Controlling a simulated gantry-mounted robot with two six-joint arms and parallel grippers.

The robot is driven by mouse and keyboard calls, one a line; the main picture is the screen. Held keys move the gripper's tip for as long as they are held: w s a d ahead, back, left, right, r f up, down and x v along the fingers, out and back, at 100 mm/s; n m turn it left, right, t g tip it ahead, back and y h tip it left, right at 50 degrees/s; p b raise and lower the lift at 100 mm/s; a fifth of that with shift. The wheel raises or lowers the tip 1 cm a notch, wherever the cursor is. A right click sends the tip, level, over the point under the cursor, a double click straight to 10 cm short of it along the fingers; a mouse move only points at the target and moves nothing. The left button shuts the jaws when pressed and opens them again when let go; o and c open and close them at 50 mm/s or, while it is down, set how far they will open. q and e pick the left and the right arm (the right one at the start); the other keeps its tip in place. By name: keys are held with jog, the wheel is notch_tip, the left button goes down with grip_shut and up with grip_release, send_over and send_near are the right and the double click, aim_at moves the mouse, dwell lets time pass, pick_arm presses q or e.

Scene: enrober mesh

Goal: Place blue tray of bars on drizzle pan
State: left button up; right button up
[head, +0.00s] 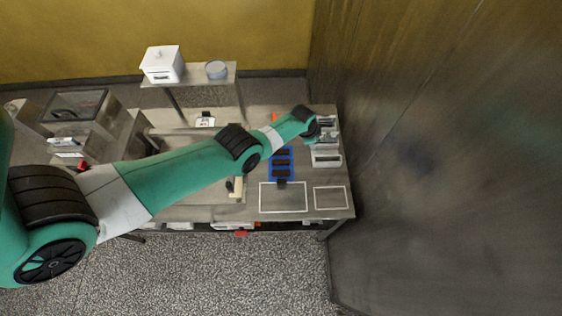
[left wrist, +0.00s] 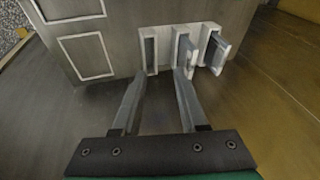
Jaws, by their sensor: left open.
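The blue tray (head: 281,170) lies on the metal table and holds several dark bars. My left gripper (left wrist: 160,75) is open and empty in the left wrist view. Its fingertips point towards a row of white holders at the table's right edge, right of the tray. In the head view the wrist hides most of its fingers. I cannot tell for sure which thing is the drizzle pan. My right gripper is in neither view.
White holders (head: 327,158) stand at the table's right edge, close to a tall dark wall (head: 420,150). Two white-outlined rectangles, a larger one (head: 283,211) and a smaller one (head: 330,209), lie empty at the front. A shelf (head: 205,79) with a white box stands behind.

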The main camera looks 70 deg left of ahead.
aim_at(282, 180)
pick_arm(q)
jog(key=s+d+f+g+h, duration=0.1)
jog(key=s+f+g, duration=0.1)
jog(key=s+f, duration=0.35)
jog(key=s+d+f+g+h, duration=0.1)
jog(key=s+f+g, duration=0.15)
jog(key=s, duration=0.55)
jog(key=shift+m+t, duration=0.3)
jog(key=shift+t, duration=0.05)
jog(key=f+b, duration=1.1)
jog(key=f, duration=0.1)
jog(key=shift+w+d+f+b, duration=0.1)
jog(key=shift+d+f+b, duration=0.1)
jog(key=shift+b, duration=0.2)
jog(key=shift+r, duration=0.1)
grip_shut()
